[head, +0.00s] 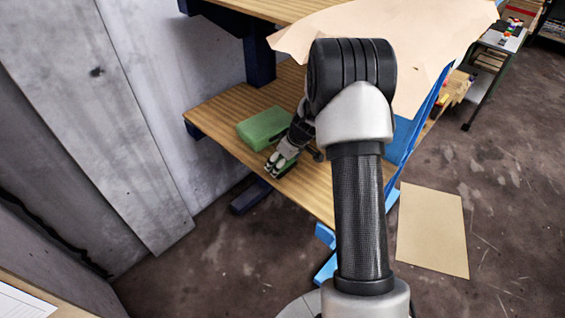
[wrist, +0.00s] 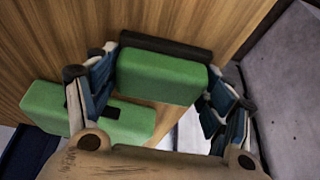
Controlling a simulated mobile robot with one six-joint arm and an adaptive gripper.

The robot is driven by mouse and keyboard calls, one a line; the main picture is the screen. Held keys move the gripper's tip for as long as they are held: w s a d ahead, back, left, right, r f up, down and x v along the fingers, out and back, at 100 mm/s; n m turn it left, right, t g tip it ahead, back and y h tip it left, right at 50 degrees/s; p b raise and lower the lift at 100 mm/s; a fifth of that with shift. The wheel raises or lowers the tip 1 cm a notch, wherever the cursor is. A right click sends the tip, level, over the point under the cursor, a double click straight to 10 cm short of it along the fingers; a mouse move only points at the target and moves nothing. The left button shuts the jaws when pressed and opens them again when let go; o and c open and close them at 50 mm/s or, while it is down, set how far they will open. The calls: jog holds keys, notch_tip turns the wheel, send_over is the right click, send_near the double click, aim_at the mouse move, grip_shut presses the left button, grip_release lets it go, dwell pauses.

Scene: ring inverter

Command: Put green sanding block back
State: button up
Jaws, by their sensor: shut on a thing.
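My gripper (head: 281,163) is over the front left part of the lower wooden shelf (head: 318,192). In the wrist view its two fingers stand on either side of a green sanding block (wrist: 160,76) with a dark strip along one long edge. The gripper is shut on this block, which is mostly hidden by the fingers in the head view. A second green block (head: 263,129) rests on the shelf just behind the gripper. It also shows in the wrist view (wrist: 45,104), partly behind the left finger, with a dark patch on it. I cannot tell whether the held block touches the shelf.
A large tan sheet (head: 420,50) lies on the upper level above the shelf. A grey wall (head: 168,60) stands to the left. A blue panel (head: 400,140) is at the right. A flat tan board (head: 432,230) lies on the dark floor.

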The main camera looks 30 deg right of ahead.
jog(key=shift+r, duration=0.15)
jog(key=shift+f, duration=0.2)
jog(key=o, duration=1.2)
jog(key=shift+r, duration=0.1)
